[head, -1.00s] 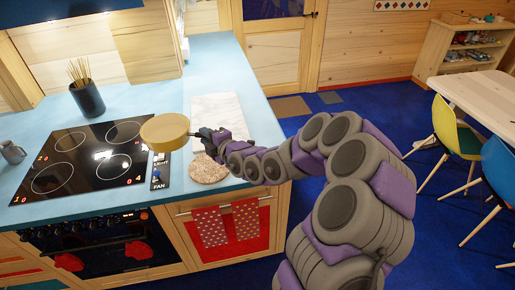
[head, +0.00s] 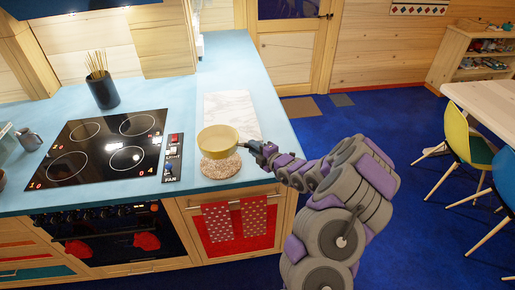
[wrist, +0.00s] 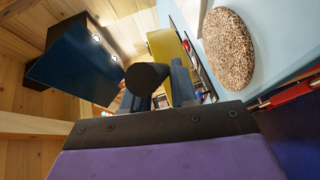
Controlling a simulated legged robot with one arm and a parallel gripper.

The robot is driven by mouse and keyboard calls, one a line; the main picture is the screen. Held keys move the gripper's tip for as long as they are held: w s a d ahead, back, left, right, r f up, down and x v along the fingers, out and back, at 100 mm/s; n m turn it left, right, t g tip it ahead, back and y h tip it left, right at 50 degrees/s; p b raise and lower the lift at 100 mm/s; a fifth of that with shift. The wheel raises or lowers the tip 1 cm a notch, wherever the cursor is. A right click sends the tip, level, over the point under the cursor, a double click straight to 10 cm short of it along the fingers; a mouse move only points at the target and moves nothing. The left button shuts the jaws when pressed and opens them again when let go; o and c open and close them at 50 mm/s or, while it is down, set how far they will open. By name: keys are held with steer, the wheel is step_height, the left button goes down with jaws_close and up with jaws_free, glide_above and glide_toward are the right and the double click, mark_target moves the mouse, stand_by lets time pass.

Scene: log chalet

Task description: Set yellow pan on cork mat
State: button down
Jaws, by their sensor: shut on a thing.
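The yellow pan (head: 218,142) is in the middle of the head view, level, with its dark handle (head: 240,148) pointing right. My gripper (head: 257,149) is shut on that handle. The round speckled cork mat (head: 221,168) lies on the blue counter, and the pan overlaps its back part in the head view. In the wrist view the cork mat (wrist: 229,48) is at the upper right, with a gap between it and the yellow pan (wrist: 167,55), so the pan appears held above the counter. The handle end (wrist: 147,77) shows between my fingers.
The black cooktop (head: 105,150) with its control strip is left of the pan. A white marble board (head: 231,112) lies behind it. A dark utensil pot (head: 104,93) and a grey mug (head: 29,139) stand further left. Towels (head: 235,220) hang below the front edge.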

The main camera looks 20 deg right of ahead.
steer(key=f, duration=0.2)
steer(key=a+f, duration=0.1)
steer(key=f, duration=0.3)
steer(key=shift+a+f, duration=0.25)
steer(key=shift+a+f+b, duration=0.2)
steer(key=shift+f+b, duration=0.3)
steer(key=shift+b, duration=0.05)
steer(key=shift+d+f, duration=0.2)
steer(key=shift+d, duration=0.55)
steer(key=shift+d+f, duration=0.2)
steer(key=shift+d, duration=0.5)
steer(key=shift+a, duration=1.3)
steer(key=shift+d+f, duration=0.15)
steer(key=shift+d, duration=0.25)
steer(key=c, duration=1)
jaws_free()
steer(key=shift+s+d+f, duration=0.1)
steer(key=shift+d, duration=0.6)
steer(key=shift+o, duration=0.9)
steer(key=shift+a, duration=0.85)
steer(key=shift+p+v, duration=1.3)
steer(key=shift+v, duration=7.35)
